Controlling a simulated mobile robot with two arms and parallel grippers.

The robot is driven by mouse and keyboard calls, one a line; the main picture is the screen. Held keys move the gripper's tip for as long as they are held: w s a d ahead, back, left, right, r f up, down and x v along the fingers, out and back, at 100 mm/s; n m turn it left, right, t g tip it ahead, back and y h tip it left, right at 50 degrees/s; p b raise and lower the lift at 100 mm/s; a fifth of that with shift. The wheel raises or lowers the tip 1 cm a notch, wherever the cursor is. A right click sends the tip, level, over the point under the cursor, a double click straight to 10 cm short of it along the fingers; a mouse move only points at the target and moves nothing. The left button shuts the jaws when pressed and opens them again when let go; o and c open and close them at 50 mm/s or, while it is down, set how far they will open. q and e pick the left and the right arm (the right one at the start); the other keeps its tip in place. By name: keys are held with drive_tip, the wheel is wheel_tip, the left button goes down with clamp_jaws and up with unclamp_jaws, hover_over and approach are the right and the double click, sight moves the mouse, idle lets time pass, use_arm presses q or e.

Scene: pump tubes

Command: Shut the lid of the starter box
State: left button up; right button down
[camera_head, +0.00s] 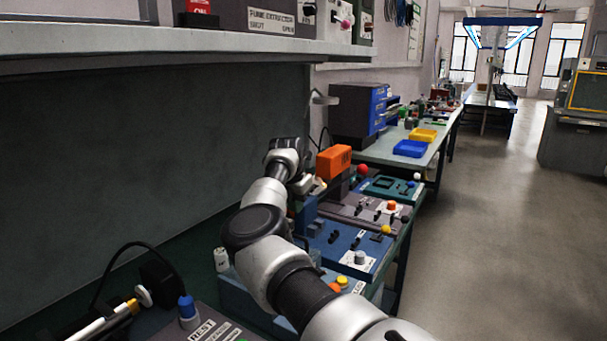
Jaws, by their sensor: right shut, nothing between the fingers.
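I cannot tell for sure which thing is the starter box. An orange block-like part (335,162) stands on the bench just beyond my right gripper, with a dark body below it; whether it is a lid is unclear. My right arm reaches in from the bottom right. Its gripper (309,186) is small in the picture, close to the orange part's near left side, and looks shut and empty. Whether it touches anything cannot be told. The arm hides part of the bench. My left gripper is out of view.
Control panels with knobs line the bench, including a blue one (345,241) and a green one (388,188). A shelf (150,40) overhangs at upper left. A white-tipped rod (105,322) lies at lower left. The floor (500,230) at right is clear.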

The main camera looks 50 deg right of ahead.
drive_tip(key=d+r+p, duration=0.2)
drive_tip(key=d+r, duration=0.2)
drive_tip(key=r, duration=0.3)
drive_tip(key=shift+r, duration=0.3)
